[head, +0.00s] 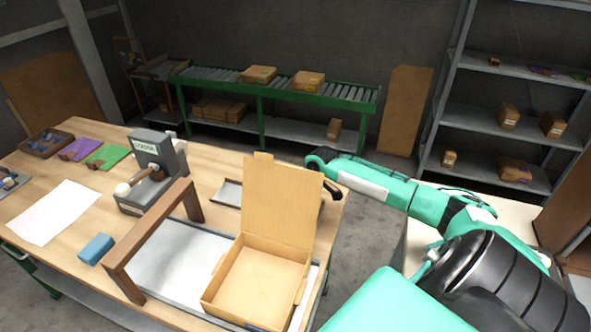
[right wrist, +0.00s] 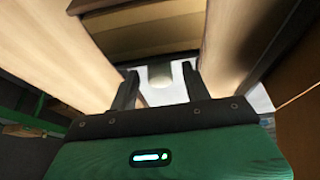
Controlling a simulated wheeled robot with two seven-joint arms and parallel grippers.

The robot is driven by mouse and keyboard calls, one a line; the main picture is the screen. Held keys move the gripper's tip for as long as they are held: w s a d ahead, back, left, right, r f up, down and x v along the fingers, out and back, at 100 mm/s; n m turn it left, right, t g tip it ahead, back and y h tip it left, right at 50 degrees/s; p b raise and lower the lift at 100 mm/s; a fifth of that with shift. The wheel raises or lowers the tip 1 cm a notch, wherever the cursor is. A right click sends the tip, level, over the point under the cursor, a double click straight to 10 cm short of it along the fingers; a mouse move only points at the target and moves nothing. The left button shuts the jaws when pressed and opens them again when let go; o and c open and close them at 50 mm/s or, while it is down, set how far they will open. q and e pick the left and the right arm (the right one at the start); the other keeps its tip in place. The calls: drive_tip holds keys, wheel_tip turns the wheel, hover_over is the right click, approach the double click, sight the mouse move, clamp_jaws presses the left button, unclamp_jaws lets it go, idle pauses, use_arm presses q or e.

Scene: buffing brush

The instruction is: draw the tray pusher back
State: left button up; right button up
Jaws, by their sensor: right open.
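An open cardboard box (head: 258,283) with its lid raised stands on a grey metal tray surface (head: 172,262) at the table's front. A low grey metal piece (head: 229,193) shows behind the lid, partly hidden; I cannot tell if it is the tray pusher. My right gripper (head: 333,188) is at the table's right edge beside the raised lid, which partly hides it. In the right wrist view, its two dark fingers stand apart, with a pale rounded knob-like end (right wrist: 160,75) showing between or beyond them. Contact is not visible. My left gripper is not in view.
A wooden arch (head: 150,238) spans the metal surface left of the box. A grey press (head: 155,165) stands behind it. A blue block (head: 96,249) and white paper (head: 55,212) lie left. A green roller conveyor (head: 285,88) and shelves stand beyond.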

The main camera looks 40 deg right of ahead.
drive_tip(key=shift+c, duration=0.5)
clamp_jaws()
drive_tip(key=w+a, duration=0.2)
drive_tip(key=w, duration=0.2)
drive_tip(key=w+a, duration=0.2)
drive_tip(key=w, duration=0.2)
drive_tip(key=w+a, duration=0.2)
drive_tip(key=w, duration=0.2)
drive_tip(key=shift+w+a, duration=0.25)
drive_tip(key=shift+w, duration=0.05)
drive_tip(key=shift+o, duration=0.5)
unclamp_jaws()
